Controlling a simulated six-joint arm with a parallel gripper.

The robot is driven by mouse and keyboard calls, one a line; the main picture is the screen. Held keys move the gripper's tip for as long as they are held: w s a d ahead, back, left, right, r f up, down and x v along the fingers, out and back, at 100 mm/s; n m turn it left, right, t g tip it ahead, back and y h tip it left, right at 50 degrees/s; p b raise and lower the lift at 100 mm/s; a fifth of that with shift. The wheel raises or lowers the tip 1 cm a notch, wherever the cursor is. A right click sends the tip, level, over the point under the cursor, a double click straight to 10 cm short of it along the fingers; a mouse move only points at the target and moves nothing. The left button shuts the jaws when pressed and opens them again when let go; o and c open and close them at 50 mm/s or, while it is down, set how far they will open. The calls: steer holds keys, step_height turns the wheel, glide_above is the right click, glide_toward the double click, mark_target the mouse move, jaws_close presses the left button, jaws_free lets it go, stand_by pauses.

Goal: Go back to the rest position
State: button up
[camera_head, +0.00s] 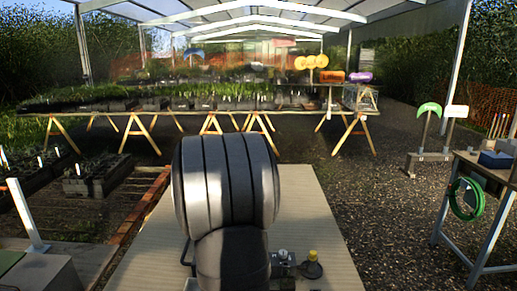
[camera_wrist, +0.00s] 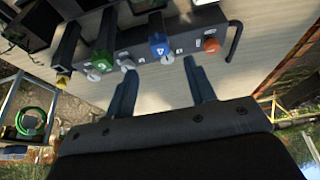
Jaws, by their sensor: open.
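My gripper (camera_wrist: 160,68) shows in the wrist view with its two dark fingers spread apart and nothing between them. Past the fingertips, in the upper part of that view, is a dark grey rack-like bar (camera_wrist: 180,42). On it are a green-capped piece (camera_wrist: 103,60), a blue-capped piece (camera_wrist: 158,46) and an orange-red knob (camera_wrist: 211,45), with small pale discs near them. The fingers appear apart from these pieces. In the head view my arm blocks the middle of the table, and my gripper is hidden there.
The pale tabletop (camera_head: 310,215) is bare to the right of my arm. A side table (camera_head: 485,180) with a green hose coil (camera_head: 467,199) stands at right. Plant benches (camera_head: 200,107) stand behind.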

steer(key=x, duration=0.8)
steer(key=shift+f, duration=0.2)
steer(key=v, duration=1.7)
steer(key=x, duration=1.7)
steer(key=shift+w+f, duration=0.1)
steer(key=shift+f, duration=0.05)
step_height(320, 180, up, 5)
steer(key=shift+r, duration=0.1)
steer(key=shift+d+r, duration=0.3)
steer(key=shift+d, duration=0.4)
steer(key=shift+d+r, duration=0.1)
steer(key=shift+d, duration=0.25)
